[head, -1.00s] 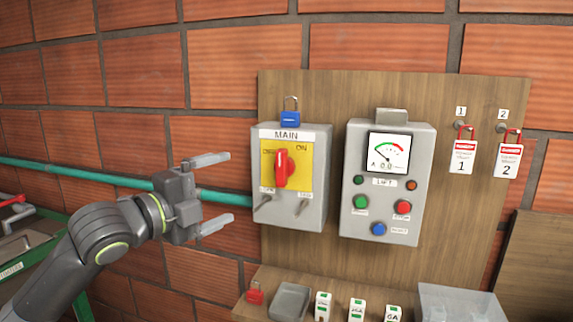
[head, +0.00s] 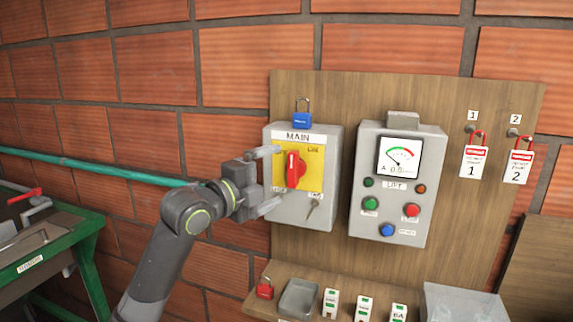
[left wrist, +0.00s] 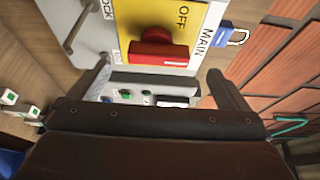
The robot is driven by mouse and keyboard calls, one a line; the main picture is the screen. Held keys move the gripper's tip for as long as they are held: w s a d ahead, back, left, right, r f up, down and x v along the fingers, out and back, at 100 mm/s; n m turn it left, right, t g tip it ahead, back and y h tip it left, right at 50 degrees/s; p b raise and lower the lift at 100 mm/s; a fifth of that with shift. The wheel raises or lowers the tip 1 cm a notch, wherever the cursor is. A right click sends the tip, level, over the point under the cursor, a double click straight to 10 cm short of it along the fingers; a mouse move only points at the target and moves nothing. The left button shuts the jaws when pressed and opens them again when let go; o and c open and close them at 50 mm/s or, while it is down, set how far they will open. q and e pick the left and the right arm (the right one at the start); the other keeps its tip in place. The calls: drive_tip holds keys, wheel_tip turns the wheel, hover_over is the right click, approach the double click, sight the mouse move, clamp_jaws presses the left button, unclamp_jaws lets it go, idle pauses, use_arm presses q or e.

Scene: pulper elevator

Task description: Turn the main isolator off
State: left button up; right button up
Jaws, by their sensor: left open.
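The main isolator (head: 333,160) is a grey box marked MAIN on a wooden board. My left gripper (head: 272,178) is open at the box's left side, one finger above the other, partly covering the plate's left edge. In the left wrist view the red handle (left wrist: 165,50) lies just beyond and between the open fingertips (left wrist: 158,70), with nothing gripped. OFF shows beside it; ON does not. My right gripper is not in view.
A blue padlock (head: 302,119) sits on top of the isolator. A grey lift control box (head: 398,185) with a meter and several buttons is to its right. Two red-and-white tags (head: 473,162) hang further right. Below are a shelf with a tray (head: 298,298) and a red padlock (head: 265,289).

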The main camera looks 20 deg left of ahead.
sight(289, 171)
use_arm(q)
drive_tip(key=p+x, duration=0.2)
drive_tip(key=x, duration=0.5)
drive_tip(key=c, duration=1)
